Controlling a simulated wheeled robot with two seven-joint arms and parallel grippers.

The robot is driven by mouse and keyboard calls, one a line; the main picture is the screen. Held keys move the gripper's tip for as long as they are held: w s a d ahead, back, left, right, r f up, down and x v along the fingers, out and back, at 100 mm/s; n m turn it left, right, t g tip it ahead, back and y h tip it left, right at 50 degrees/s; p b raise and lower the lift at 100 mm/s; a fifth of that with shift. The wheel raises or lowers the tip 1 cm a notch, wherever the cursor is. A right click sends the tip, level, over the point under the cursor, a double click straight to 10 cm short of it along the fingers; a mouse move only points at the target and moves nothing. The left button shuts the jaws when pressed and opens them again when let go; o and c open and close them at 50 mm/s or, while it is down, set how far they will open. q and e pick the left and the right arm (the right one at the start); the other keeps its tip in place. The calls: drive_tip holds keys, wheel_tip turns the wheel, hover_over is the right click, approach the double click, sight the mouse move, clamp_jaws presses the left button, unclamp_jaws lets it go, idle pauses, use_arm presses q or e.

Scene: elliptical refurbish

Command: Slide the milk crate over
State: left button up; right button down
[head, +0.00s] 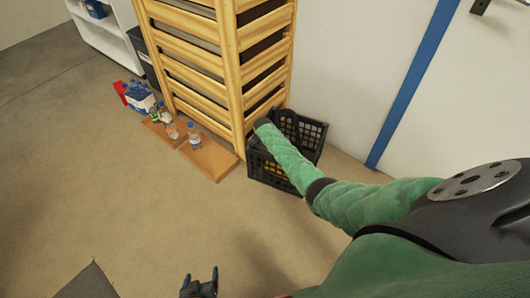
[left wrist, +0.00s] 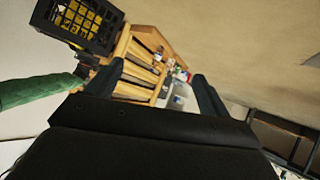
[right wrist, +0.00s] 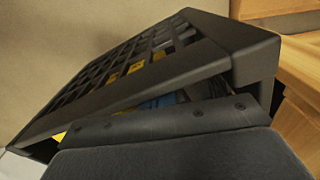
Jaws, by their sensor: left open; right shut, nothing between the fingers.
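The black milk crate (head: 308,133) stands on the floor against the wooden rack, with yellow and some blue things inside. It also shows at the top left of the left wrist view (left wrist: 101,30) and fills much of the right wrist view (right wrist: 215,62). My right gripper (head: 264,124) is at the crate's rack side, by its rim. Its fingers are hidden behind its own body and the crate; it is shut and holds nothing. I cannot tell whether it touches the crate. My left gripper (head: 200,284) is open and empty, low over the floor, well away from the crate.
The slatted wooden rack (head: 232,70) stands directly left of the crate. Wooden boards (head: 210,158) with bottles (head: 194,136) lie at its foot. A wall and blue door frame (head: 412,85) are behind and right. The floor in front is clear.

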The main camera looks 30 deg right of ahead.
use_arm(q)
drive_tip(key=s+f+g+p, duration=0.3)
drive_tip(key=s+p, duration=0.1)
drive_tip(key=s, duration=0.2)
wheel_tip(320, 180, up, 22)
drive_tip(key=g+p, duration=0.2)
drive_tip(key=p, duration=0.5)
drive_tip(key=shift+w+a, duration=0.45)
use_arm(e)
drive_tip(key=s+a, duration=0.3)
drive_tip(key=a, duration=0.5)
drive_tip(key=s+a, duration=0.4)
drive_tip(key=a, duration=0.5)
drive_tip(key=shift+a, duration=0.2)
use_arm(q)
drive_tip(key=shift+p, duration=0.3)
use_arm(e)
drive_tip(key=shift+s, duration=0.1)
use_arm(q)
wheel_tip(320, 180, up, 6)
drive_tip(key=g+p, duration=0.1)
drive_tip(key=shift+s+a+r+m+y, duration=0.2)
drive_tip(key=shift+s+a+m+y, duration=0.05)
drive_tip(key=shift+s+m+y, duration=0.1)
use_arm(e)
wheel_tip(320, 180, up, 8)
